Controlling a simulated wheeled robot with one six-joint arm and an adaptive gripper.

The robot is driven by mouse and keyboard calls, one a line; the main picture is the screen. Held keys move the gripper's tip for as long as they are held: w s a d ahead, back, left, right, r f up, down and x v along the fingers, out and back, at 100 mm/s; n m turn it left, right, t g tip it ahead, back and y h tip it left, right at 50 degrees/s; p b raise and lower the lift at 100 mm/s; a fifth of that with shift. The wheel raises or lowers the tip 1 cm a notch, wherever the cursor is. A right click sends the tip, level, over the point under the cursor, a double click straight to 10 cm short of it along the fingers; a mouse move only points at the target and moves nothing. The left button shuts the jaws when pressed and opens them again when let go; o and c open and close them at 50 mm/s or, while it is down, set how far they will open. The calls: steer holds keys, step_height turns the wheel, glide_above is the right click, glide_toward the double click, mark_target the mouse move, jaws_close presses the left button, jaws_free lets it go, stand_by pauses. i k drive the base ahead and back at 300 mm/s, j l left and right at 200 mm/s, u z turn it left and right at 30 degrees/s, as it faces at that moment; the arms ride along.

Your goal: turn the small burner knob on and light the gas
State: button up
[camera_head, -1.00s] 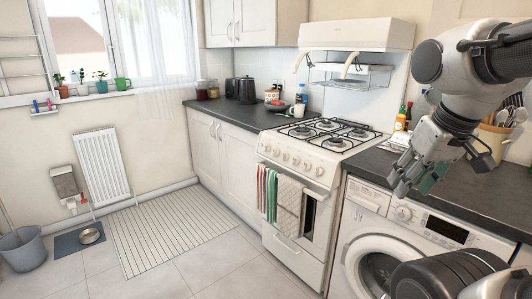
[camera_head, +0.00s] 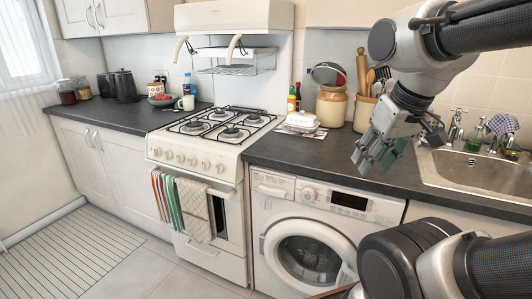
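The white gas cooker (camera_head: 210,165) stands left of the washing machine. A row of several burner knobs (camera_head: 180,158) runs along its front panel; I cannot tell which one is for the small burner. My gripper (camera_head: 368,160) hangs over the counter above the washing machine, to the right of the cooker and well apart from the knobs. Its fingers point down and left. It appears to hold nothing, but its opening is not clear.
Striped and patterned towels (camera_head: 196,208) hang on the oven door. The washing machine (camera_head: 312,240) stands under the dark counter (camera_head: 285,155). A butter dish (camera_head: 301,121), jars (camera_head: 331,105) and a sink (camera_head: 475,170) are on the right. Floor in front of the cooker is clear.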

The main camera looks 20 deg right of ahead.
mark_target(158, 152)
steer(key=i+j+u, duration=0.1)
steer(key=i+j, duration=1.6)
steer(key=j, duration=0.15)
steer(key=z, duration=0.9)
